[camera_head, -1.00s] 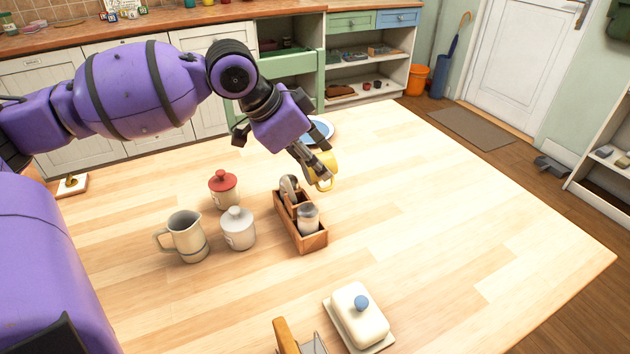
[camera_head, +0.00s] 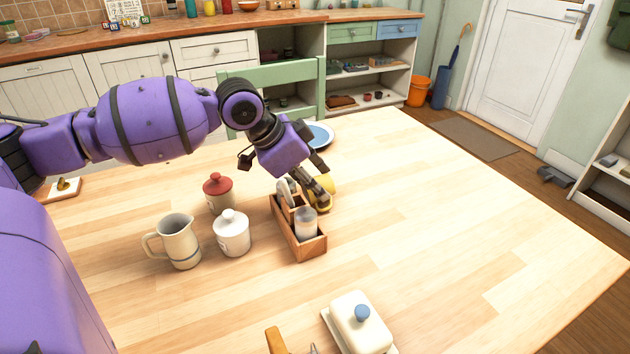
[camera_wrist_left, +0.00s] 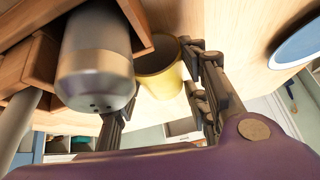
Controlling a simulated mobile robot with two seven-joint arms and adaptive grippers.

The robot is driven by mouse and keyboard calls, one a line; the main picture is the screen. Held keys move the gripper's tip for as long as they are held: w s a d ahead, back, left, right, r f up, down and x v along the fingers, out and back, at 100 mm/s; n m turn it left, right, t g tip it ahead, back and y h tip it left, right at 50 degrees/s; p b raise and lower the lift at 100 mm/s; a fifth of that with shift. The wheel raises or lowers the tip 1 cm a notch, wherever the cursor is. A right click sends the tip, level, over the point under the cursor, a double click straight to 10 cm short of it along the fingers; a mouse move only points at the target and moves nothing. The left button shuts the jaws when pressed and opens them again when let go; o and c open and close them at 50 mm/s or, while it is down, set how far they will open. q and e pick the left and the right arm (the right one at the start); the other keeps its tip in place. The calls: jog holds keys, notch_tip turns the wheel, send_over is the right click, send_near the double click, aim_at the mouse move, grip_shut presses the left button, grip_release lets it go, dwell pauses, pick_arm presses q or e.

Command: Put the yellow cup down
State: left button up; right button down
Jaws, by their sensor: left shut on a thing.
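The yellow cup (camera_head: 327,187) is at the far right end of the wooden caddy, partly hidden behind my left gripper (camera_head: 321,197). My left gripper is shut on it. In the left wrist view the cup (camera_wrist_left: 158,72) shows between the fingers, with its open mouth in sight and the table close beyond it. I cannot tell whether its base touches the table. My right gripper is in neither view.
The wooden caddy (camera_head: 315,248) with a shaker (camera_head: 306,224) stands close beside the cup. A red-lidded jar (camera_head: 218,195), a white jar (camera_head: 232,235) and a jug (camera_head: 180,243) stand left. A blue plate (camera_head: 320,134) lies behind. The table's right side is clear.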

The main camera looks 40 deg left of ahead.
pick_arm(q)
jog(key=o, duration=1.2)
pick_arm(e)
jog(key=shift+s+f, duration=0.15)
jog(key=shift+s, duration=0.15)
